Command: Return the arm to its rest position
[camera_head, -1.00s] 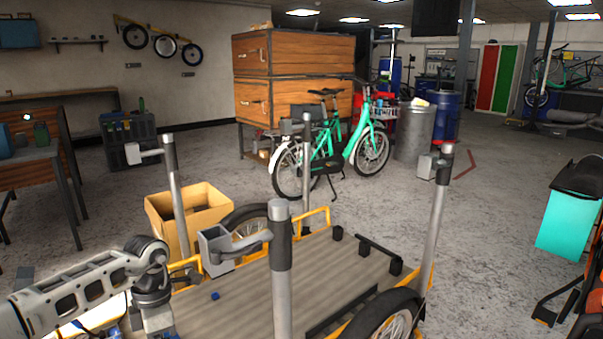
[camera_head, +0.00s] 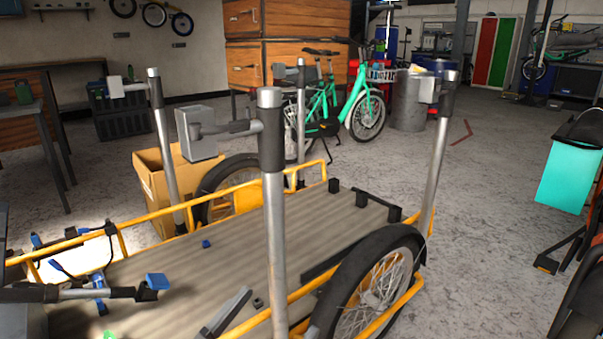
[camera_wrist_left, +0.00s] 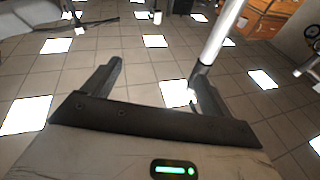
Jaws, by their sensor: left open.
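My left gripper (camera_wrist_left: 158,72) is open in the left wrist view, with its two dark fingers apart and nothing between them. The wrist faces up at a tiled ceiling with bright light panels, and a grey post (camera_wrist_left: 217,45) rises beside the right finger. In the head view most of my left arm is out of the picture. A slanted grey bar (camera_head: 226,312) low in the middle may be one of its fingers; I cannot tell surely. My right gripper does not show.
A wooden cargo bed (camera_head: 290,235) with yellow rails and upright posts (camera_head: 272,200) fills the middle. A small blue piece (camera_head: 206,244) lies on it. A cardboard box (camera_head: 150,185) stands behind, and a green bike (camera_head: 362,118) beyond.

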